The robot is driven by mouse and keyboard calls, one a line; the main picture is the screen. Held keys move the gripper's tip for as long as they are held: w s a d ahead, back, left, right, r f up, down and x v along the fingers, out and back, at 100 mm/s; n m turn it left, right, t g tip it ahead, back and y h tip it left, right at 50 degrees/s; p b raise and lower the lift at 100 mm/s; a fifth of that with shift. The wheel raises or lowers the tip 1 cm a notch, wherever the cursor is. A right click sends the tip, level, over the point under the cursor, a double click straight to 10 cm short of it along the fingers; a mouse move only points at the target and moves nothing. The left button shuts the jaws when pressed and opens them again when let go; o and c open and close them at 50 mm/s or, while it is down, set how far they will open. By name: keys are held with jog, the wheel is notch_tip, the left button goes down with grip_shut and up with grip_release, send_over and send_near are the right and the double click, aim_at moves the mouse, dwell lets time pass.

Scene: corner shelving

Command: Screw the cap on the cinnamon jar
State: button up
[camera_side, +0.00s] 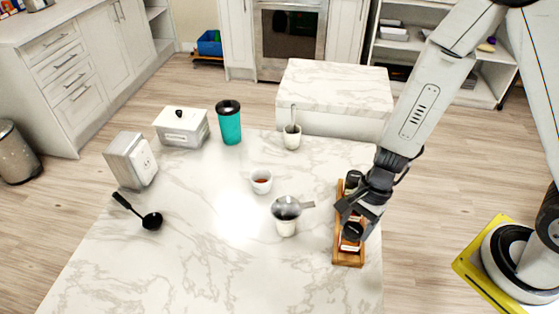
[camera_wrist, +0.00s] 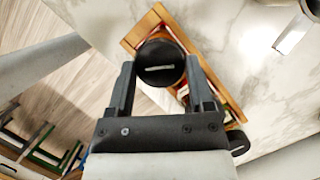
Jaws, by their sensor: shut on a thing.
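My gripper (camera_side: 354,212) points down over the wooden spice rack (camera_side: 349,258) at the right edge of the table. Its fingers are shut on a round black cap (camera_wrist: 160,62), one on each side; the cap also shows in the side view (camera_side: 353,231). Below the cap in the side view is part of a jar (camera_side: 350,246) with a red and white label, standing in the rack. I cannot read the label, nor tell whether the cap is fully seated on the jar. The rack also shows in the wrist view (camera_wrist: 140,33).
Another black-capped jar (camera_side: 353,178) stands farther back in the rack. A black ladle (camera_side: 151,220) lies far left. The front of the table is clear.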

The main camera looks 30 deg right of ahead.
jog(key=shift+m, duration=0.4)
jog(key=o, duration=1.3)
jog(key=shift+c, duration=0.2)
jog(key=shift+r, duration=0.15)
jog(key=v, duration=0.7)
jog(key=shift+d+r, duration=0.15)
jog(key=shift+r, duration=0.05)
